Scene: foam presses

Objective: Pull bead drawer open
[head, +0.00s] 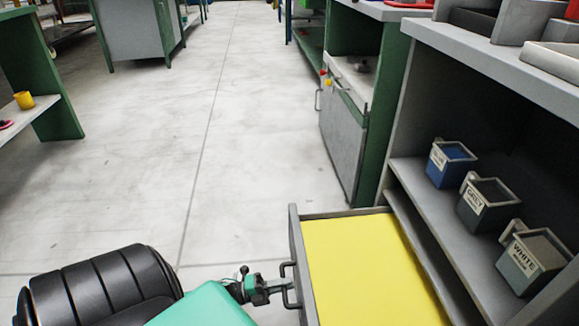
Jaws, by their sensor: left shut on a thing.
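The bead drawer (365,268) is at the lower right, pulled out from the grey cabinet, with a flat yellow surface showing inside its grey walls. Its dark bar handle (289,271) is on the drawer's front, facing left. My left gripper (284,288) is at the handle and shut on it; the fingertips are small in view and partly hidden by the handle. My left arm comes in from the bottom left. My right gripper is not in view.
A green-framed press cabinet (345,140) stands beyond. A green bench (45,110) is at the left. The floor (150,170) between is clear.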

